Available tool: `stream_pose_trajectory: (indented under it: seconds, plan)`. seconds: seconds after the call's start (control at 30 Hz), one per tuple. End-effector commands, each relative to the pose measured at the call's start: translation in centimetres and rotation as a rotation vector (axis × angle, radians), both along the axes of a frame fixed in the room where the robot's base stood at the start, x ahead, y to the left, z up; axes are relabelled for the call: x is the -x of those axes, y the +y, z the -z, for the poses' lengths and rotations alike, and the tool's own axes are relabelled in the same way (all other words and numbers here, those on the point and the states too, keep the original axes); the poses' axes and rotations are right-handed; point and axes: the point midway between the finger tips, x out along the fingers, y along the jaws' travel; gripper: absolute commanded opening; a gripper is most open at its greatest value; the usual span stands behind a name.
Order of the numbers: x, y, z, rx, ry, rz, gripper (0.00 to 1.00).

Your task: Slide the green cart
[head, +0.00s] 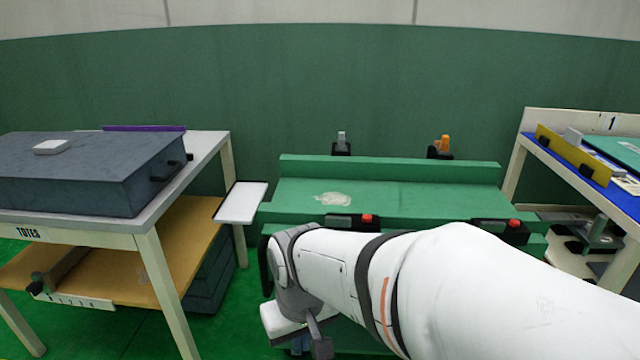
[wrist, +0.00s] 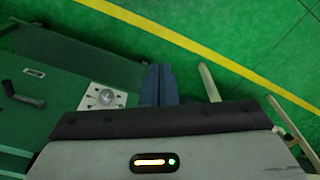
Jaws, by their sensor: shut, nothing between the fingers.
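The green cart (head: 400,196) stands in the middle of the head view, with a raised back lip and a pale scuff on its top. Black clamps with red ends sit along its front edge. My white arm crosses in front of it and hides much of its lower front. In the wrist view, my gripper (wrist: 159,70) has its two blue-grey fingers together, with nothing between them. A green panel with a dark handle (wrist: 22,94) and a pale plate with a round metal piece (wrist: 104,97) lie left of the fingers. I cannot tell whether the fingers touch anything.
A left table (head: 150,240) holds a dark grey case (head: 85,180); a white tray (head: 241,203) sits between it and the cart. A right bench (head: 575,165) has a blue mat. The green floor shows a yellow line (wrist: 185,42) in the wrist view.

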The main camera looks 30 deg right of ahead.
Motion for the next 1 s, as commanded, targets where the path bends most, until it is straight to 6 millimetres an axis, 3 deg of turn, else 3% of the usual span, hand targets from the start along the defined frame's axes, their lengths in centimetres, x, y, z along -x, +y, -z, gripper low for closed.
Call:
stream_pose_trajectory:
  seconds: [0.27,0.47,0.57,0.7,1.0]
  plan:
    - [-0.1,-0.1,-0.1,0.003,0.002,-0.003,0.0]
    - [-2.4,-2.7,-2.8,0.089,0.059,-0.087,0.0]
    - [-4.8,-6.3,-4.9,0.176,0.132,-0.179,0.0]
    - [-8.2,-12.6,-7.4,0.298,0.269,-0.337,0.0]
    - [-13.0,-27.3,-9.8,0.449,0.608,-0.693,0.0]
